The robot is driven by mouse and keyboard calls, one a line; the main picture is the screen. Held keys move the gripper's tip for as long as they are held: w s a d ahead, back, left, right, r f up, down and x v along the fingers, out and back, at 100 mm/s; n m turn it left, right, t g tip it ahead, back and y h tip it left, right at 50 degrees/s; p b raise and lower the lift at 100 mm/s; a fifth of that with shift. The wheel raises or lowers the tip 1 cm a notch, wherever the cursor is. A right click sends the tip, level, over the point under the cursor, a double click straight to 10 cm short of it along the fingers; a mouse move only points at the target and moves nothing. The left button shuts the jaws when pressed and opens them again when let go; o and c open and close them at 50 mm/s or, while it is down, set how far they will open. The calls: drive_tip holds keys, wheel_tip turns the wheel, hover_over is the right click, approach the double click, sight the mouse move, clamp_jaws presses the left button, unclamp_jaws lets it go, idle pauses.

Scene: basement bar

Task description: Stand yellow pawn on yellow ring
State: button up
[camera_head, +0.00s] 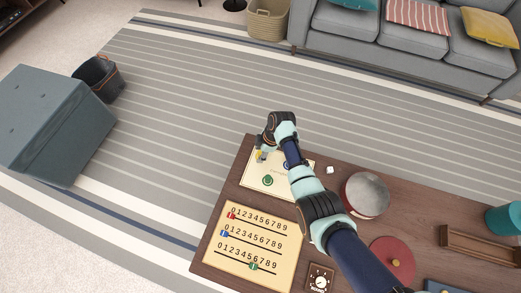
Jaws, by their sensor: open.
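A small yellow piece (259,155), likely the pawn, shows at the upper left of a cream board (251,179) on the table. My gripper (262,150) is open, pointing down right at this yellow piece. The fingers partly cover it, and I cannot tell if they touch it. I cannot make out the yellow ring; part of the board is hidden under my arm. A green piece (267,181) sits on the board's lower middle.
A number board with sliders (252,243) lies in front. Right of my arm are a small white cube (330,170), a round grey-topped container (367,193), a red disc with a knob (392,260), a wooden rack (478,246) and a teal cup (505,219).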

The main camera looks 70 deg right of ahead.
drive_tip(key=p+v, duration=0.7)
drive_tip(key=v, duration=0.5)
drive_tip(key=shift+r, duration=0.2)
drive_tip(key=w+a+r+m+t+h, duration=0.1)
drive_tip(key=w+a+r+t+h, duration=0.1)
drive_tip(key=w+a+r, duration=0.7)
drive_tip(key=w+a+r+m+t+h, duration=0.1)
drive_tip(key=w+a+r+t, duration=0.1)
drive_tip(key=w+a+r, duration=0.55)
drive_tip(key=s+a+r+m+t, duration=0.1)
drive_tip(key=a+r, duration=0.3)
drive_tip(key=a, duration=0.4)
drive_tip(key=s+a+r+m+t+y, duration=0.1)
drive_tip(key=s+a+r+t, duration=0.1)
drive_tip(key=a+r, duration=0.3)
drive_tip(key=s+a+r+m+t, duration=0.1)
drive_tip(key=a+r, duration=0.3)
drive_tip(key=a, duration=0.8)
drive_tip(key=shift+s+r+t+y, duration=0.3)
drive_tip(key=shift+r+t, duration=0.05)
drive_tip(key=shift+t, duration=0.45)
